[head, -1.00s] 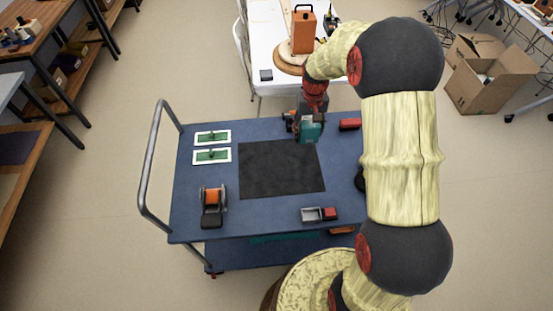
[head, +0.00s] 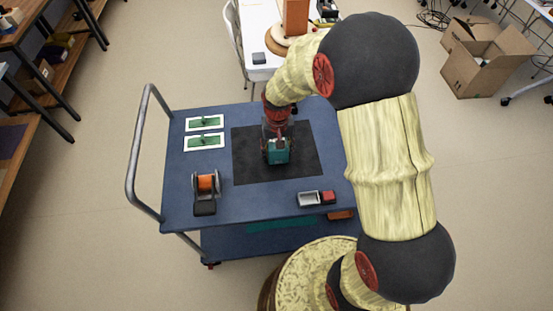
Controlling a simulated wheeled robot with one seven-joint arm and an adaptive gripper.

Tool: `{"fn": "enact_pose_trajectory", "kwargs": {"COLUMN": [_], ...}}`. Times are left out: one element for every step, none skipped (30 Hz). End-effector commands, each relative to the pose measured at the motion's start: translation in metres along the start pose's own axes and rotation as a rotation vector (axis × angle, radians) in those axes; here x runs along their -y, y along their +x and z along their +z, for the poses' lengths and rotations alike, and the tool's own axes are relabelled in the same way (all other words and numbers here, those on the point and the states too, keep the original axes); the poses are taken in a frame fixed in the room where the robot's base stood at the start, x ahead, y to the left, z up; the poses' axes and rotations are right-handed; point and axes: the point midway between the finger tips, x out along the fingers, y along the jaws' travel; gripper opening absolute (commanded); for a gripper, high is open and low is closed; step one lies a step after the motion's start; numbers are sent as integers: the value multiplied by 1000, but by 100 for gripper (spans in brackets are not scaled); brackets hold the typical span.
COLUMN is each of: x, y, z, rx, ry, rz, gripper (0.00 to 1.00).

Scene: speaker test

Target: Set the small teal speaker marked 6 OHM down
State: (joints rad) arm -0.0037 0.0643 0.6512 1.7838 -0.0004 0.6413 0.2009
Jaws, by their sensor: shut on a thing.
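The small teal speaker (head: 278,157) is in the head view, over the middle of the black mat (head: 247,172) on the blue cart. My gripper (head: 277,142) is above it and shut on it. I cannot tell whether the speaker's underside touches the mat or is a little above it. The 6 OHM marking is too small to read.
The blue cart top (head: 245,202) also holds an orange spool (head: 206,184), two white cards with green panels (head: 204,142), and a small grey tray (head: 308,198) beside a red block (head: 329,197). Bare mat shows around the speaker. A white table (head: 258,40) stands behind.

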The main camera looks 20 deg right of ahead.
Motion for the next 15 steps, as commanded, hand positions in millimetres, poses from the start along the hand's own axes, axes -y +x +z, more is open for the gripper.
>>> {"fn": "enact_pose_trajectory", "kwargs": {"x": [3, 5, 4, 4, 4, 4, 4, 4, 4, 4, 4, 4, 4, 4, 4], "y": [5, 8, 15, 20, 25, 30, 34, 36, 37, 37, 36, 36, 35, 35, 35], "z": [2, 4, 3, 3, 3, 3, 3, 3, 3, 3, 2, 2, 2, 2, 2], "rx": [0, 0, 0, -1, -1, -1, -1, -1, -1, -2, -2, -2, -2, -2, -2], "ry": [-2, -3, -2, -1, -1, -1, -1, -1, -1, -1, -1, -1, -1, -1, -1], "rz": [0, 0, 0, 0, 0, 0, 0, 0, 0, 0, 0, 0, 0, 0, 0], "gripper": [7, 7, 7, 7, 7, 7, 7, 7, 7, 7, 7, 7, 7, 7, 7]}}
